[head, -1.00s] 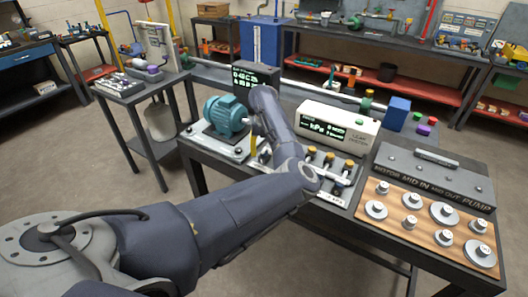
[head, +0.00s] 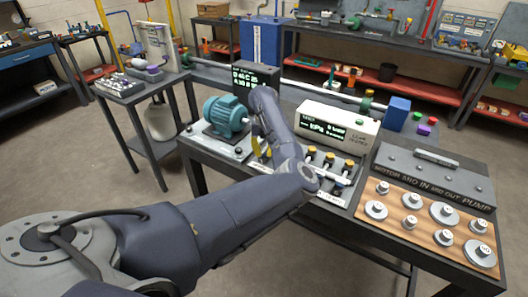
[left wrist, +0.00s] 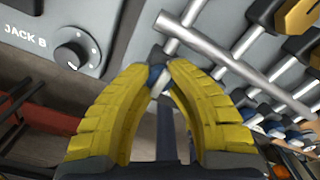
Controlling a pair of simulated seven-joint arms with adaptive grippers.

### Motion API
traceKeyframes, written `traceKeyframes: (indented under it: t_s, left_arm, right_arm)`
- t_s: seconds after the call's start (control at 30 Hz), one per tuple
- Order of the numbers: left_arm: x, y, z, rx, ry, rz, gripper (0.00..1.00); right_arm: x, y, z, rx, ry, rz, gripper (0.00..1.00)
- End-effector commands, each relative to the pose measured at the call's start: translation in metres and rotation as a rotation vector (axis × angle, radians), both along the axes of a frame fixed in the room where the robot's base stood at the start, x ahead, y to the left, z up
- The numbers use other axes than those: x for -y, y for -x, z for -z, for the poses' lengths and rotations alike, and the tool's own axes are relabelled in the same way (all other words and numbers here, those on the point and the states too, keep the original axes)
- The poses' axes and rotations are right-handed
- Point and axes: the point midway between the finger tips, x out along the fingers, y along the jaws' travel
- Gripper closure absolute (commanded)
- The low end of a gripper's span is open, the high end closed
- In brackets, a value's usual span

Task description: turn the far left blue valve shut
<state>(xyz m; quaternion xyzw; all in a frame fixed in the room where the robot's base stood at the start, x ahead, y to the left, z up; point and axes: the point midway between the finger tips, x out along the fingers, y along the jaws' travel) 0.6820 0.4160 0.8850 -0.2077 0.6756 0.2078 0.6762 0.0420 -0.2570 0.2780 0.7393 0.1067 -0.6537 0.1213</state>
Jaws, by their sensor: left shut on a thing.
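My left gripper (head: 262,157) is at the left end of the valve panel on the bench, and its yellow fingers partly show beside my forearm. In the left wrist view the two fingers (left wrist: 159,78) are closed at the tips on a small blue valve handle (left wrist: 157,74). The handle sits below a grey metal pipe (left wrist: 225,62). Only a bit of the blue shows between the fingertips; the rest is hidden. In the head view my arm hides this valve. My right gripper is in neither view.
More blue-and-white handles (left wrist: 271,128) stand in a row to the right in the wrist view. Yellow-topped knobs (head: 330,158) stand right of my arm. A teal motor (head: 226,115) is left, a leak tester (head: 337,127) behind, and a dial panel (left wrist: 72,54) beside the fingers.

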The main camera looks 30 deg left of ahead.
Motion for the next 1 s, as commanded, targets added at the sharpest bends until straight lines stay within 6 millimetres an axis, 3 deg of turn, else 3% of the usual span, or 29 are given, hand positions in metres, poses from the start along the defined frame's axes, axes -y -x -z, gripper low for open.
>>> traceKeyframes:
  t_s: [0.47, 1.0]
  left_arm:
    - [0.0011, 0.0006, 0.0011, -0.002, 0.002, -0.123, 1.00]
    - [0.0022, 0.0003, 0.0017, -0.004, 0.002, -0.619, 1.00]
  right_arm:
    - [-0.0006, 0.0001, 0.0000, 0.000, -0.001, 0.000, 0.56]
    - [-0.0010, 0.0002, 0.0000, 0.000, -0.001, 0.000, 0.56]
